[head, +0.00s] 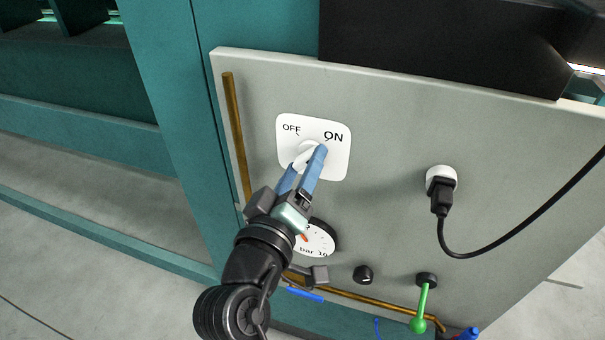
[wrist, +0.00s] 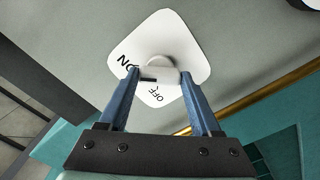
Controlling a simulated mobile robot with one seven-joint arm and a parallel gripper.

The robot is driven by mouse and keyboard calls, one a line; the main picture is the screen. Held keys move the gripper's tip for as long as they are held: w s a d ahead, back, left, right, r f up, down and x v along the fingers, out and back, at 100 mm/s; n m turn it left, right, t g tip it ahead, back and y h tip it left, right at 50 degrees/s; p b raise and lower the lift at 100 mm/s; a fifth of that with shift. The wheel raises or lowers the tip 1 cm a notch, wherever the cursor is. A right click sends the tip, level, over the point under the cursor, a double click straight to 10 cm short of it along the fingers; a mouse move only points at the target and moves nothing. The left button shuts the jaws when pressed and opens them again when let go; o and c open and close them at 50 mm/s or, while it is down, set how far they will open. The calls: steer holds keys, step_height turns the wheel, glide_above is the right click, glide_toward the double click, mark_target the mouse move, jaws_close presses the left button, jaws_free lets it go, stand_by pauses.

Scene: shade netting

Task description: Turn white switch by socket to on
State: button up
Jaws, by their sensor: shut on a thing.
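The white switch (head: 304,151) is a knob on a white square plate (head: 338,162) marked OFF at its upper left and ON at its upper right. My gripper (head: 314,152) reaches it from below, with its blue fingers on the knob and partly hiding it. In the wrist view, the switch knob (wrist: 160,63) has a bar held between the two fingertips of my gripper (wrist: 158,76). A short black mark on the bar lies between the words ON and OFF; its exact direction is hard to tell. The white socket (head: 441,175) with a black plug (head: 440,200) is at right.
A round gauge (head: 318,240) sits just below the switch, partly behind my arm. A black knob (head: 363,274) and a green lever (head: 421,305) are lower on the grey panel (head: 390,120). A brass pipe (head: 236,130) runs along its left edge. A black cable (head: 530,222) loops from the plug.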

steer(key=shift+m, duration=0.3)
steer(key=o, duration=1.4)
steer(key=b+v, duration=0.3)
steer(key=v, duration=1)
steer(key=shift+r, duration=0.1)
